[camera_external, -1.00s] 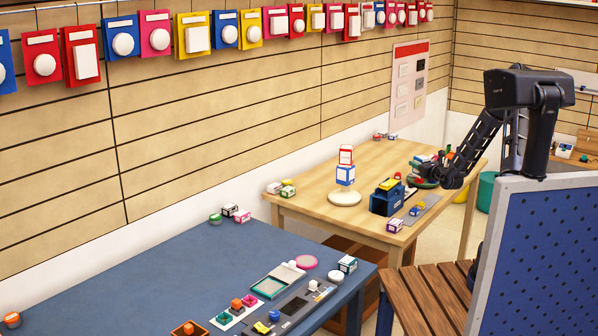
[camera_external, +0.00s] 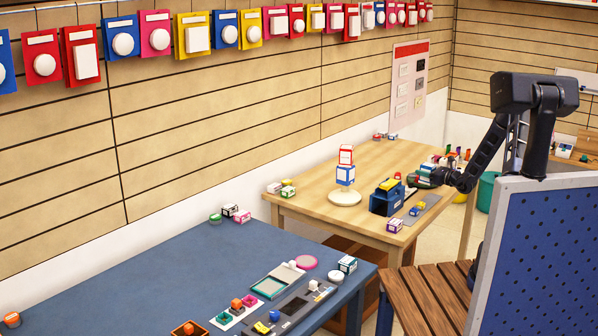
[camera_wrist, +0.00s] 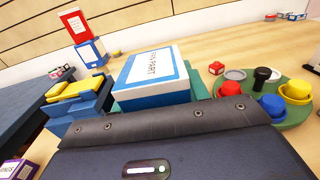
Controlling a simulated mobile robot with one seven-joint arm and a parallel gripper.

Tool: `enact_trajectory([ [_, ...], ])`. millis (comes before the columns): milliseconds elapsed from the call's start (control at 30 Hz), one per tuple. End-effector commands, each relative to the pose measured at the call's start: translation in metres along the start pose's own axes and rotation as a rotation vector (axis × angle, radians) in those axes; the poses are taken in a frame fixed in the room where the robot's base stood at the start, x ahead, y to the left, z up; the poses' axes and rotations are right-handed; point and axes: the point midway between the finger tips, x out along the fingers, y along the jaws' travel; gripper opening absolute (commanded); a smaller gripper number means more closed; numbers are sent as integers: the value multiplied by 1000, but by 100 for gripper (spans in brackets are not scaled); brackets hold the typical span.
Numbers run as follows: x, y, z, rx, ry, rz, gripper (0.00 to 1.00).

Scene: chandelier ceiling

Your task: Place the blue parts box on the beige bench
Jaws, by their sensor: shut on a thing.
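The blue parts box, with a white lid and a blue-edged label, shows large in the wrist view (camera_wrist: 153,78). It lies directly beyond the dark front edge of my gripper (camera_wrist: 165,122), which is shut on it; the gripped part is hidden. In the outside view my gripper (camera_external: 418,180) is low over the right part of the beige wooden bench (camera_external: 310,205). I cannot make out the box clearly there, nor tell whether it touches the bench top. A teal surface shows beside and behind the box in the wrist view.
A blue bin with yellow pieces (camera_external: 385,200) stands left of my gripper. Beyond it, stacked boxes (camera_external: 345,175) stand on a round white base. A green tray (camera_wrist: 296,112) with coloured pieces lies right of the box. The bench's back middle is clear.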

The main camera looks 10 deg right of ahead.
Motion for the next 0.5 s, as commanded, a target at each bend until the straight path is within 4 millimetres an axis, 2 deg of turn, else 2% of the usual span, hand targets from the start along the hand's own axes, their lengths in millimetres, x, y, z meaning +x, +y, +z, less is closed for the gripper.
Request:
enact_trajectory([
  [267,-3,-3,-13,0,0,49,18],
  [500,-3,-2,-32,3,-1,48,18],
])
